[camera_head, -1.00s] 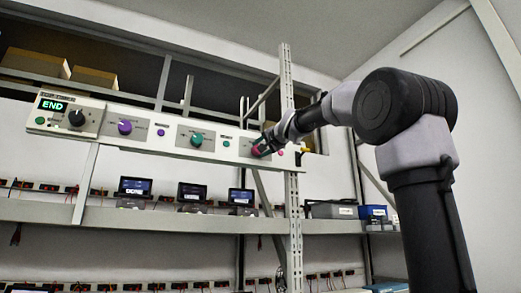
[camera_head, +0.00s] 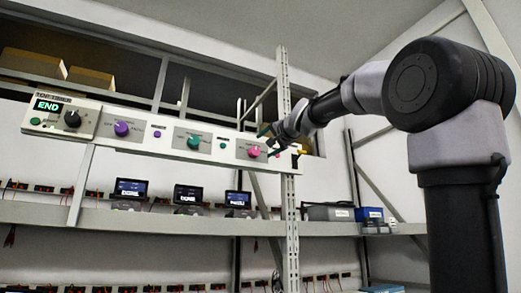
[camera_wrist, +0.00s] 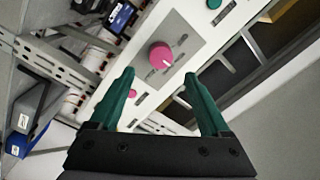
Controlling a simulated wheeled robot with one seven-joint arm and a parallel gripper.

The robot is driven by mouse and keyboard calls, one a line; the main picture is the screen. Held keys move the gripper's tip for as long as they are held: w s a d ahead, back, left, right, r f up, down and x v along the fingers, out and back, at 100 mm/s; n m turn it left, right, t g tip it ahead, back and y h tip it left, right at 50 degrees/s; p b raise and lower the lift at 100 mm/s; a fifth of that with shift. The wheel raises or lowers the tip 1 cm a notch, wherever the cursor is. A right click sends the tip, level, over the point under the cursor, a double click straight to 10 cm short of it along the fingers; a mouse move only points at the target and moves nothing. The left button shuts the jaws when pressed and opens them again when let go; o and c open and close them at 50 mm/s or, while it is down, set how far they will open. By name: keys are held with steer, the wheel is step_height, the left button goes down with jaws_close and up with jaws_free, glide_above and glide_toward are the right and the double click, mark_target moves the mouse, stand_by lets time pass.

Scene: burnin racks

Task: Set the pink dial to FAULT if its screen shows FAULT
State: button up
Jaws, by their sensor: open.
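The pink dial (camera_head: 253,152) sits near the right end of the white control panel (camera_head: 170,139). In the wrist view the pink dial (camera_wrist: 161,55) shows just beyond the fingertips, with a pale mark on its rim; the labels around it are too small to read. My gripper (camera_head: 267,135) is open, its green fingers (camera_wrist: 158,83) apart and empty, not touching the dial. Three small screens (camera_head: 131,188) stand on the shelf below the panel; the text on the one nearest the pink dial (camera_head: 238,198) is too small to read surely.
The panel also carries a black dial (camera_head: 72,119) beside a display reading END (camera_head: 47,105), a purple dial (camera_head: 122,128) and a teal dial (camera_head: 193,141). A slotted upright post (camera_head: 287,180) stands just right of the pink dial. Grey and blue boxes (camera_head: 369,213) sit on the shelf at right.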

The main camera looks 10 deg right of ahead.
steer(key=v, duration=0.3)
steer(key=shift+s, duration=0.1)
stand_by(0.4)
steer(key=s+d+f+n+g+h, duration=0.1)
steer(key=s+f+g, duration=0.45)
steer(key=f, duration=0.95)
steer(key=s+f+n+g, duration=0.2)
steer(key=s+f, duration=0.6)
steer(key=f, duration=0.7)
steer(key=s+d+f+n+g+h, duration=0.1)
steer(key=s+f+g, duration=0.45)
steer(key=f, duration=0.95)
steer(key=n+t+y, duration=0.1)
steer(key=n+t, duration=0.8)
steer(key=t, duration=0.4)
glide_toward(256, 150)
steer(key=w, duration=0.3)
steer(key=w+a, duration=0.1)
steer(key=w, duration=0.5)
steer(key=shift+w+a, duration=0.2)
steer(key=shift+a, duration=0.2)
